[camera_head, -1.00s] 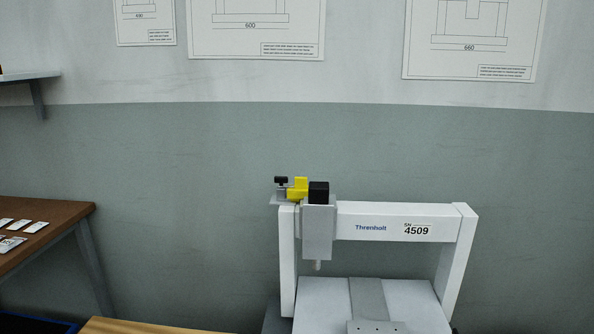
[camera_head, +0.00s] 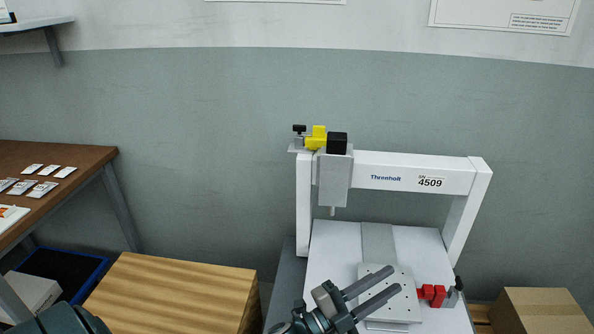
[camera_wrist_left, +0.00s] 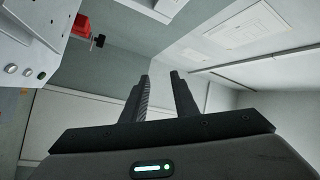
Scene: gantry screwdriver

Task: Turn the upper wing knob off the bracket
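A small black knob (camera_head: 299,128) sits on a grey bracket (camera_head: 296,147) at the top left of the white gantry (camera_head: 415,172), beside a yellow block (camera_head: 317,138). A second black knob (camera_head: 458,284) is low at the right of the machine bed, by a red block (camera_head: 433,294). That red block also shows at upper left in the left wrist view (camera_wrist_left: 82,27). My left gripper (camera_head: 392,279) is open and empty, its fingers pointing right in front of the bed, well below the upper knob. My right gripper is not in view.
A black box and grey spindle housing (camera_head: 334,178) stand right of the upper bracket. A wooden block (camera_head: 170,295) is at lower left and a cardboard box (camera_head: 545,312) at lower right. A brown table (camera_head: 75,160) stands at left. The wall space above the gantry is clear.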

